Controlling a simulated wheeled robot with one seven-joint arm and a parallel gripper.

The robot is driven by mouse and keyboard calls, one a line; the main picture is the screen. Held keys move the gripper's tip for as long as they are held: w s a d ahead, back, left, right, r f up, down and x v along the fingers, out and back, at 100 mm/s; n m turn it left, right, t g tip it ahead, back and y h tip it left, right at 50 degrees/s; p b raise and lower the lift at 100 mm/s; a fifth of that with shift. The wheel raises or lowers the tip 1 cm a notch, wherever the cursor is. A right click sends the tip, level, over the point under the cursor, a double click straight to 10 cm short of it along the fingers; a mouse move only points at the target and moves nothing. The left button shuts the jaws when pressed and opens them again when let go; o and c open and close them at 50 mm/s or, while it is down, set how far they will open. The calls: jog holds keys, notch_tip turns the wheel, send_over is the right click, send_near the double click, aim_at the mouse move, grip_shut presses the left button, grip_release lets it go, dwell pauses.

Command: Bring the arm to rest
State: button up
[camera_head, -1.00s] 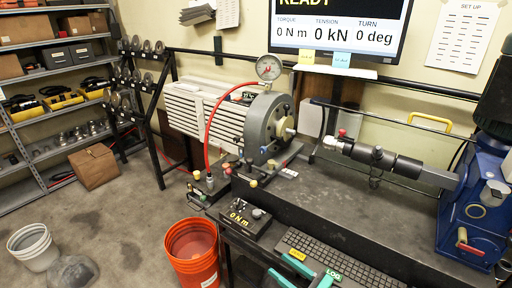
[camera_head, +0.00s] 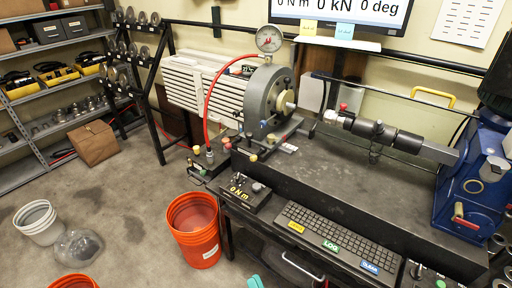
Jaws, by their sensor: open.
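Only a little of my gripper (camera_head: 288,283) shows, at the bottom edge of the head view, in front of the bench's front side. A teal fingertip stands left of a dark sliver that looks like the other finger. The jaws are apart, and I see nothing between them. The rest of my arm is out of the picture.
The torque bench (camera_head: 330,185) carries a grey round head with a gauge, a dark shaft tool and a blue machine at right. A keyboard (camera_head: 335,240) lies along its front. An orange bucket (camera_head: 194,232) and white bucket (camera_head: 38,222) stand on the floor at left.

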jog(key=s+f+m+g+h, duration=0.1)
jog(key=s+m+g+h, duration=0.4)
jog(key=s+m, duration=1.7)
jog(key=m+h, duration=0.5)
jog(key=shift+s+a+f, duration=0.15)
jog(key=shift+s+f, duration=0.15)
jog(key=shift+s, duration=0.05)
jog(key=shift+w, duration=0.1)
jog(key=shift+c, duration=0.5)
jog(key=c, duration=0.3)
jog(key=shift+w, duration=0.1)
